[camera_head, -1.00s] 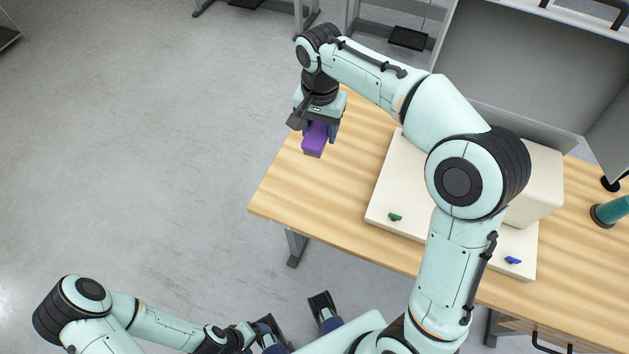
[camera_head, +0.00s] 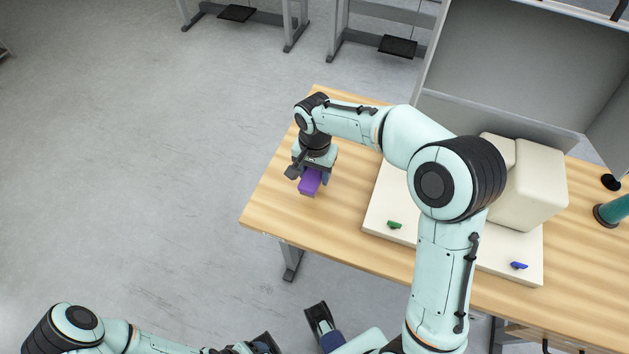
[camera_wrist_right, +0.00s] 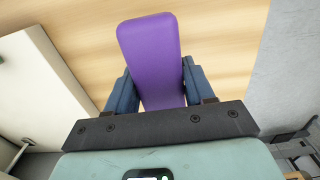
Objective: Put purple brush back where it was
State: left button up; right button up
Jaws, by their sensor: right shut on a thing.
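The purple brush (camera_head: 309,184) is held in my right gripper (camera_head: 312,176) at the left part of the wooden table. In the right wrist view the purple brush (camera_wrist_right: 149,50) sits between the two blue fingers of my right gripper (camera_wrist_right: 153,88), which are shut on its sides. Bare wood shows behind it; I cannot tell whether its underside touches the table. My left gripper (camera_head: 295,336) is at the bottom edge of the head view, away from the table, with its fingers apart and nothing visible between them. It is partly cut off.
The wooden table (camera_head: 270,205) is clear around the brush. A teal cylinder (camera_head: 614,210) stands at the far right.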

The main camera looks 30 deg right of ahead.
notch_tip(320, 180, down, 4)
jog(key=shift+f, duration=0.15)
jog(key=shift+b, duration=0.3)
jog(key=shift+f, duration=0.2)
jog(key=o, duration=1.2)
jog(key=shift+c, duration=0.2)
jog(key=shift+r, duration=0.1)
jog(key=shift+r, duration=0.3)
notch_tip(320, 180, up, 12)
jog(key=shift+f+p, duration=0.2)
jog(key=shift+p, duration=0.8)
